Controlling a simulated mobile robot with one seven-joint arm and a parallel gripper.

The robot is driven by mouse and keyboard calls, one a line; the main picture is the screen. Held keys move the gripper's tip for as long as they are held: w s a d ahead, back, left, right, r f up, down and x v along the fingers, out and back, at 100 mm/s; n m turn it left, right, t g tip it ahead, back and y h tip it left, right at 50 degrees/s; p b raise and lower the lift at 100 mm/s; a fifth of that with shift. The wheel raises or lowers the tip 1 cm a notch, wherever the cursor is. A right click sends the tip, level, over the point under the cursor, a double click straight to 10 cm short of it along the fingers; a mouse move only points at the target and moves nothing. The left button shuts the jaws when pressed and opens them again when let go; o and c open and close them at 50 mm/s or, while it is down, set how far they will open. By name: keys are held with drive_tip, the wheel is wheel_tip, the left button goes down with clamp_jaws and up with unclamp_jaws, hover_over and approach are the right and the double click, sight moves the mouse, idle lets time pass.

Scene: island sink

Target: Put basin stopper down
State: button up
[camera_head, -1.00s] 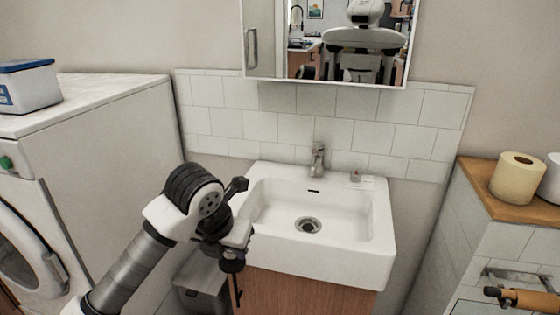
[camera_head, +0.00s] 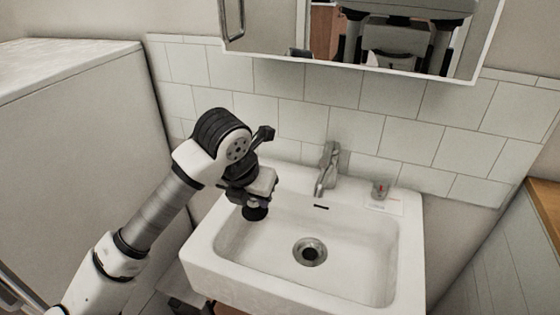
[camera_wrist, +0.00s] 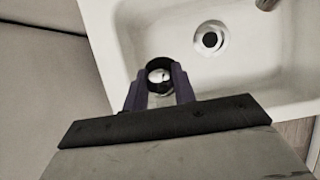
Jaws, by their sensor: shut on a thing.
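My gripper (camera_head: 258,198) is shut on the basin stopper (camera_head: 255,212), a small dark round piece that hangs below the fingers. It is over the left inner side of the white sink (camera_head: 205,272). In the wrist view the stopper (camera_wrist: 159,71) shows as a dark ring with a light centre between the fingertips (camera_wrist: 160,82). The drain (camera_head: 309,251) is a metal ring with a dark middle in the basin floor, to the right of and below the gripper in the head view. The drain also shows above the stopper in the wrist view (camera_wrist: 211,38). The stopper appears apart from the drain.
A metal faucet (camera_head: 328,168) stands at the sink's back edge. A small item with a red mark (camera_head: 380,190) sits on the back right ledge. A tiled wall and mirror cabinet (camera_head: 400,40) are behind. A white appliance (camera_head: 75,150) stands at left. The basin interior is clear.

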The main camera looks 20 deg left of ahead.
drive_tip(key=w+p, duration=0.1)
drive_tip(key=w, duration=0.5)
drive_tip(key=w+p, duration=0.2)
drive_tip(key=w, duration=0.4)
drive_tip(key=w+p, duration=0.2)
drive_tip(key=w, duration=0.4)
drive_tip(key=shift+w+d+r, duration=0.1)
drive_tip(key=shift+d, duration=0.25)
drive_tip(key=shift+f+p, duration=0.6)
drive_tip(key=shift+f, duration=1.4)
drive_tip(key=o, duration=0.9)
drive_tip(key=shift+o, duration=0.2)
drive_tip(key=shift+r, duration=0.2)
drive_tip(key=b+v, duration=0.1)
drive_tip(key=v, duration=0.6)
drive_tip(key=shift+r+b, duration=0.25)
drive_tip(key=shift+b, duration=0.05)
